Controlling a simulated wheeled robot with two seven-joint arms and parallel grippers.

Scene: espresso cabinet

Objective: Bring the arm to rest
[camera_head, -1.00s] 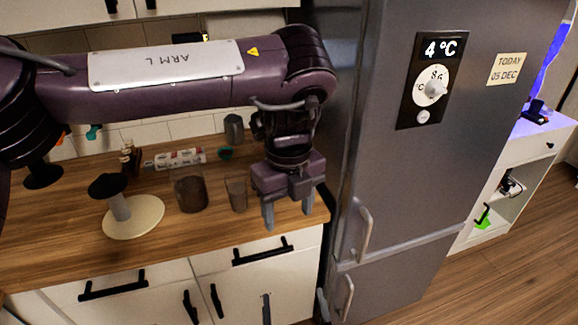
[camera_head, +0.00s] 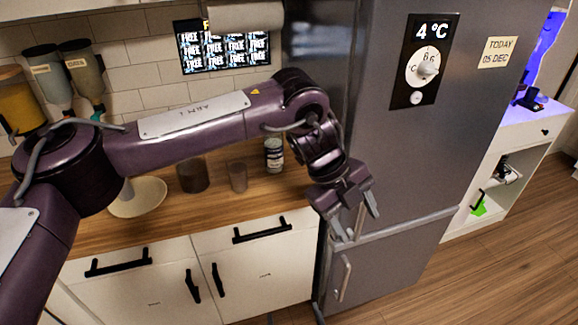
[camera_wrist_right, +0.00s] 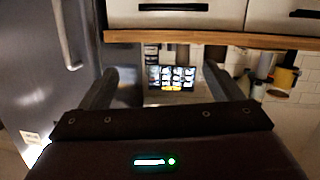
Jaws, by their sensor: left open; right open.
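My purple left arm (camera_head: 185,125) reaches across the head view from the left. Its left gripper (camera_head: 359,224) is open and empty. In the picture it lies in front of the fridge, near the counter's right end. My right gripper shows in the right wrist view (camera_wrist_right: 160,80) with its two fingers wide apart and nothing between them. The rest of the right arm is out of view.
The grey fridge (camera_head: 420,150) stands right of the wooden counter (camera_head: 250,205). On the counter are a pale disc (camera_head: 140,200), a dark cup (camera_head: 193,175), a glass (camera_head: 238,177) and a labelled jar (camera_head: 274,155). Floor (camera_head: 480,270) is clear at lower right.

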